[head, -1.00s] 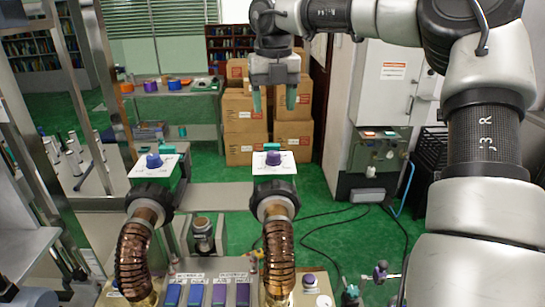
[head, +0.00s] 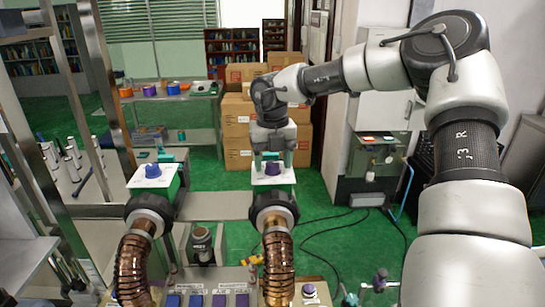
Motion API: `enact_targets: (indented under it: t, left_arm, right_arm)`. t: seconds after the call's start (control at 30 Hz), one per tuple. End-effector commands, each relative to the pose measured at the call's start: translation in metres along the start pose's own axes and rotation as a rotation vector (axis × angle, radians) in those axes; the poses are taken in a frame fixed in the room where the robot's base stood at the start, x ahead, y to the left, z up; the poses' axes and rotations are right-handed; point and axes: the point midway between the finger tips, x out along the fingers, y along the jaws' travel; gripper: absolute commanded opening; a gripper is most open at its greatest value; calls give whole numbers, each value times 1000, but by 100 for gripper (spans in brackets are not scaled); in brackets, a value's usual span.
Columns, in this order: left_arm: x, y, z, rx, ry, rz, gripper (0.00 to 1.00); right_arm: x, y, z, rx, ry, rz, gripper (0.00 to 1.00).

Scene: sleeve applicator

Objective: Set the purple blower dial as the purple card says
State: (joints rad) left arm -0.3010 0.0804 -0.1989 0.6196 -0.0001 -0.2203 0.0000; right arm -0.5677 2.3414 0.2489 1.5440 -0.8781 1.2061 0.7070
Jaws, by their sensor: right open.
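The purple dial (head: 273,169) sits on a white plate (head: 288,178) on top of the right-hand blower, above a dark collar and a coppery ribbed hose (head: 278,260). My right gripper (head: 272,161) is open, pointing down, with its teal fingers just above or around the dial; contact cannot be told. The dial's pointer and plate marks are too small to read. Purple panels, one of them at the bottom edge (head: 241,300), show on the front console; I cannot tell whether one is the purple card. My left gripper is out of view.
A blue dial (head: 152,171) sits on a similar blower to the left, with its own hose (head: 133,265). Stacked cardboard boxes (head: 238,130) stand behind my right gripper. A grey cabinet (head: 372,165) stands at right. Black cables lie on the green floor.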

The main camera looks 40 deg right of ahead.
Motion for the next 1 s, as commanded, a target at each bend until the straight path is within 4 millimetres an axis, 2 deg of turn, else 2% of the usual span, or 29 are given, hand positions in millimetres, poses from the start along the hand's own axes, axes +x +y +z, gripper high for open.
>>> enact_targets:
  t: [0.33,0.6,0.67,1.0]
  left_arm:
    - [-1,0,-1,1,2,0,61]
    - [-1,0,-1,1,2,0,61]
    - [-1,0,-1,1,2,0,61]
    - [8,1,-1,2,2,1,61]
  right_arm:
    - [5,0,0,0,0,0,59]
    - [4,0,0,0,0,0,18]
    - [4,0,0,0,0,0,12]
    - [6,0,0,-58,-2,0,12]
